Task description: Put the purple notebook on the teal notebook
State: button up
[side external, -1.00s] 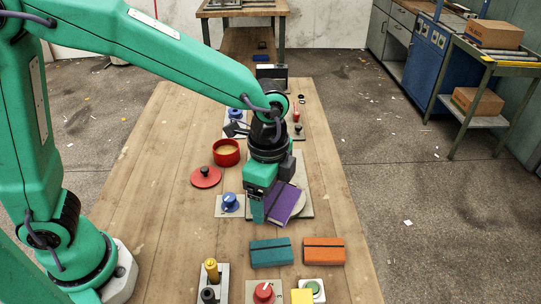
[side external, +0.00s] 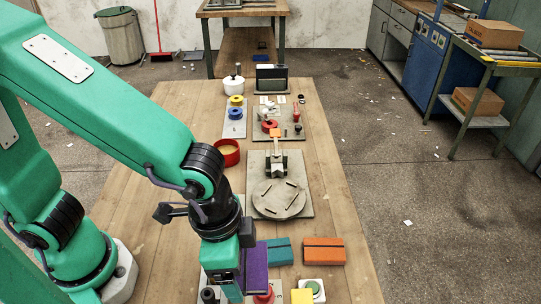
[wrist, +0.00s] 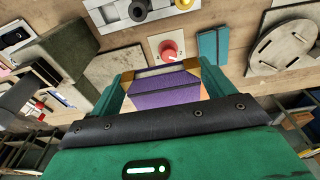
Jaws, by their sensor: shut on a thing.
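My gripper (side external: 238,280) is shut on the purple notebook (side external: 256,268) near the front of the bench. The notebook hangs on edge from the jaws; its gap to the bench is unclear. In the wrist view it lies between the fingertips (wrist: 166,72), showing its purple cover (wrist: 165,92) and a dark band. The teal notebook (side external: 280,251) lies flat behind and to the right of the purple one, its left part hidden. It also shows in the wrist view (wrist: 222,45), beyond the right finger and apart from the held notebook.
An orange notebook (side external: 323,251) lies right of the teal one. A red knob (wrist: 168,50) on a plate is close to the held notebook. A round disc (side external: 279,199) stands behind.

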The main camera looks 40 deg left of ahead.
jog(key=w+a+f, duration=0.1)
jog(key=w+f, duration=0.1)
jog(key=w, duration=0.1)
jog(key=w+a+f, duration=0.2)
jog(key=w, duration=0.2)
jog(key=w+a+f, duration=0.1)
jog(key=w+f, duration=0.2)
jog(key=shift+w+a, duration=0.25)
jog(key=shift+a, duration=0.15)
jog(key=shift+f, duration=2)
jog(key=shift+f, duration=0.1)
jog(key=o, duration=0.9)
jog(key=shift+s+a+r, duration=0.2)
jog(key=shift+r, duration=1.8)
jog(key=shift+s+a+r, duration=0.15)
jog(key=shift+s+r, duration=0.05)
jog(key=shift+r, duration=1.85)
jog(key=shift+s+a+r, duration=0.2)
jog(key=shift+r, duration=1.8)
